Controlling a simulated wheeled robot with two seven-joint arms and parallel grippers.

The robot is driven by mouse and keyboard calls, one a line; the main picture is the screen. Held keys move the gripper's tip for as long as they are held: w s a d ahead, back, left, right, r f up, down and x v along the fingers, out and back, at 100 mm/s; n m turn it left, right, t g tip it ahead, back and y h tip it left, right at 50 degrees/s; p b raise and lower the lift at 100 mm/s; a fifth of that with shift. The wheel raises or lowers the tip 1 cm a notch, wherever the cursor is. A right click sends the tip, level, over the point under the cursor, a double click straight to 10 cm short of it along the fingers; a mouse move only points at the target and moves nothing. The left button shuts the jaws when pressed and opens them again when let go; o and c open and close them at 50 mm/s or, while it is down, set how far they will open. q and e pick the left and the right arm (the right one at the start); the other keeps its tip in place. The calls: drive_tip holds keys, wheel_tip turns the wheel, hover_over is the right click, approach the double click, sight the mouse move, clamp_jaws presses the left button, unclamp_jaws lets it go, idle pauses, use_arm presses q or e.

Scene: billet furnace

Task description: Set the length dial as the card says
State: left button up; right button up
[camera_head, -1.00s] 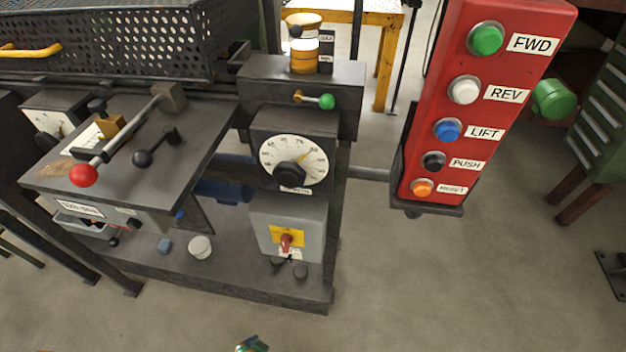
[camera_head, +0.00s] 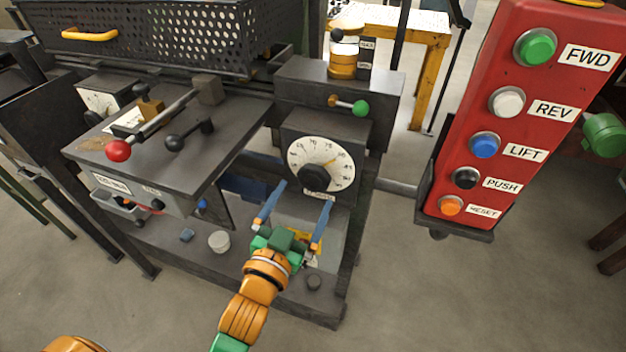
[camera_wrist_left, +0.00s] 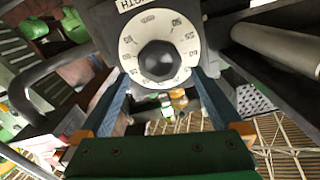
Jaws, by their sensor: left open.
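The length dial (camera_head: 320,164) is a white numbered disc with a black centre knob (camera_head: 313,178) on a dark box. A label sits below it, partly legible. In the left wrist view the dial (camera_wrist_left: 132,47) and its knob (camera_wrist_left: 158,61) appear upside down at the top centre. My left gripper (camera_head: 296,200) is open, with blue fingers pointing up toward the dial from below. In the left wrist view its fingers (camera_wrist_left: 159,95) are spread to either side, below the knob, and nothing is between them. I see no card that I can read. My right gripper is not in view.
A grey switch box (camera_head: 335,222) with a yellow plate is partly hidden behind my left gripper. A green-knobbed lever (camera_head: 359,107) stands above the dial. A red button panel (camera_head: 500,130) is on the right. A red-ball lever (camera_head: 119,151) lies on the left bench.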

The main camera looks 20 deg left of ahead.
sight(313, 181)
use_arm(q)
drive_tip(key=w, duration=0.6)
drive_tip(key=shift+w+d+p, duration=0.1)
drive_tip(key=shift+p, duration=0.2)
drive_tip(key=c, duration=1.2)
drive_tip(key=shift+o, duration=0.2)
drive_tip(key=shift+n, duration=0.3)
